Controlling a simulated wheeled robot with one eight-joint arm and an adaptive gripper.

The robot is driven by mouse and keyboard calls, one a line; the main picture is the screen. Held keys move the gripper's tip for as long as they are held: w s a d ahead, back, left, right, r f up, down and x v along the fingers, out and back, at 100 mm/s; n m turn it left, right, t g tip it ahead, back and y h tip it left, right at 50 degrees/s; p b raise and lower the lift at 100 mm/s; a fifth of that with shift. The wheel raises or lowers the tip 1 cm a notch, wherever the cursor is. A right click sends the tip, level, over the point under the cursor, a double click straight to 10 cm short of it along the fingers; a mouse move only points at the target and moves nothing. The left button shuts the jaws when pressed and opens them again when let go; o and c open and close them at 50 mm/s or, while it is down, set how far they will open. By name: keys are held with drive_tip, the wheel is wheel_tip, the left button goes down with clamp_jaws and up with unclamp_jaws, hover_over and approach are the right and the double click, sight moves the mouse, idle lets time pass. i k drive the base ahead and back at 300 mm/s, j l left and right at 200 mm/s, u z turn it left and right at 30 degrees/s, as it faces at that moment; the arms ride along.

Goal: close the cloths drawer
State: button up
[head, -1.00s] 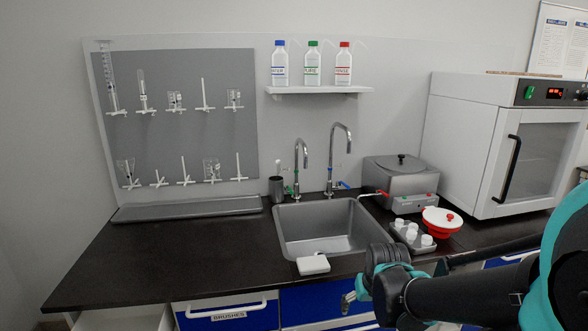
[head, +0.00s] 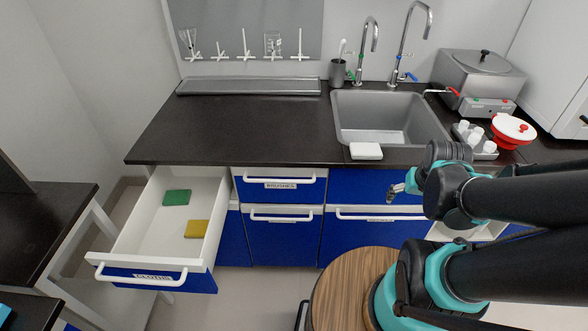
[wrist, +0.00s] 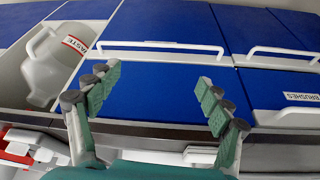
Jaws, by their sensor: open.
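The cloths drawer (head: 118,228) is pulled out at the left end of the counter in the head view. It is white inside with a blue front, a "CLOTHS" label and a white bar handle (head: 136,277). A green cloth (head: 176,197) and a yellow cloth (head: 197,228) lie flat in it. My gripper (head: 393,194) is in front of the blue fronts below the sink, well right of the drawer. In the wrist view my gripper (wrist: 160,80) has its two fingers spread with nothing between them. The cloths drawer is not in the wrist view.
The shut brushes drawer (head: 279,183) lies between my gripper and the cloths drawer. A "WASTE" jug (wrist: 58,65) sits in an open compartment in the wrist view. A round wooden seat (head: 345,285) stands in front, and a dark table (head: 45,215) stands left.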

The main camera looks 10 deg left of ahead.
sight(152, 251)
drive_tip(key=k, duration=0.6)
drive_tip(key=u, duration=1.65)
drive_tip(key=k+l+u, duration=0.15)
drive_tip(key=l+u, duration=0.2)
drive_tip(key=k+l+u, duration=0.15)
drive_tip(key=l+u, duration=0.25)
drive_tip(key=k+z, duration=0.2)
drive_tip(key=i+j, duration=0.05)
drive_tip(key=i, duration=0.05)
